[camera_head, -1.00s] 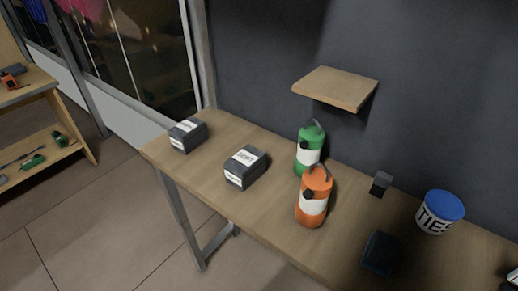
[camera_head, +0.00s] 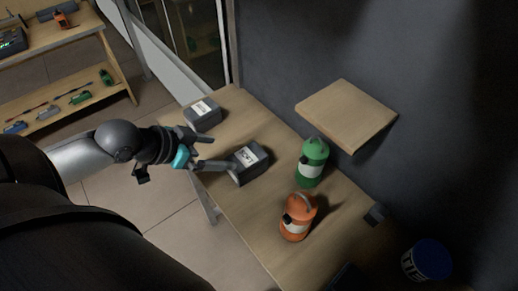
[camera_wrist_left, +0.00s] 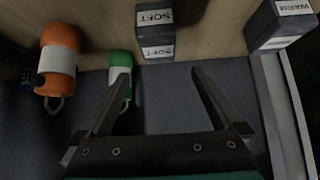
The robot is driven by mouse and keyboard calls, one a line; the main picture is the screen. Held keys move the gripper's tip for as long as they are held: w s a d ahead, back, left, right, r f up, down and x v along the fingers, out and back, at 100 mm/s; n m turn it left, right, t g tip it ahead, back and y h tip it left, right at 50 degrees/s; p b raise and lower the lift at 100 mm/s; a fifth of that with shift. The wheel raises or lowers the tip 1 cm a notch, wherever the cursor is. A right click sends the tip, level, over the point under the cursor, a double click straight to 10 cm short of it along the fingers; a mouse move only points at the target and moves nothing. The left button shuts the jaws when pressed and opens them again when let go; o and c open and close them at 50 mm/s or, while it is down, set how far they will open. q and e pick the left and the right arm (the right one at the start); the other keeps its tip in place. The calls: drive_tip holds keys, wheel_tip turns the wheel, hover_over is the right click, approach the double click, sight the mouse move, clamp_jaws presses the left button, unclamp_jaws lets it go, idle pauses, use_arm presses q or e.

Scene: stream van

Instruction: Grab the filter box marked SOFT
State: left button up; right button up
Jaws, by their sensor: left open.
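The SOFT box (camera_head: 249,163) is a dark box with white labels, standing on the wooden table left of the lanterns. In the left wrist view the SOFT box (camera_wrist_left: 155,32) shows its printed word on two faces. A similar box (camera_head: 203,114) stands farther back; in the wrist view this box (camera_wrist_left: 281,27) reads WARM. My left gripper (camera_head: 216,152) is open and empty, over the table's left edge beside the SOFT box. In the wrist view the spread fingers of the left gripper (camera_wrist_left: 160,75) show the SOFT box beyond the gap. My right gripper is out of view.
A green lantern (camera_head: 313,162) and an orange lantern (camera_head: 298,216) stand right of the SOFT box. A wooden wall shelf (camera_head: 346,113) juts out above the table. A blue-lidded tub (camera_head: 428,259) is at lower right.

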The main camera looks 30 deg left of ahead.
sight(253, 158)
use_arm(q)
drive_tip(key=b+x, duration=0.2)
drive_tip(key=x, duration=0.6)
drive_tip(key=shift+f, duration=0.2)
drive_tip(key=shift+w+d+f, duration=0.15)
drive_tip(key=shift+w+f, duration=0.3)
drive_tip(key=shift+f, duration=0.05)
drive_tip(key=shift+b+x, duration=0.5)
drive_tip(key=shift+x, duration=2.1)
drive_tip(key=shift+s+d, duration=0.1)
drive_tip(key=shift+d, duration=0.05)
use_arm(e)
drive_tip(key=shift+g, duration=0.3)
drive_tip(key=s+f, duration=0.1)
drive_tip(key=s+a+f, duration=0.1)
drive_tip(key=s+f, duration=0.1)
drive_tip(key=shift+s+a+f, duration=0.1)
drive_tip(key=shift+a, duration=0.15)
use_arm(q)
drive_tip(key=c, duration=1.3)
drive_tip(key=shift+c, duration=0.5)
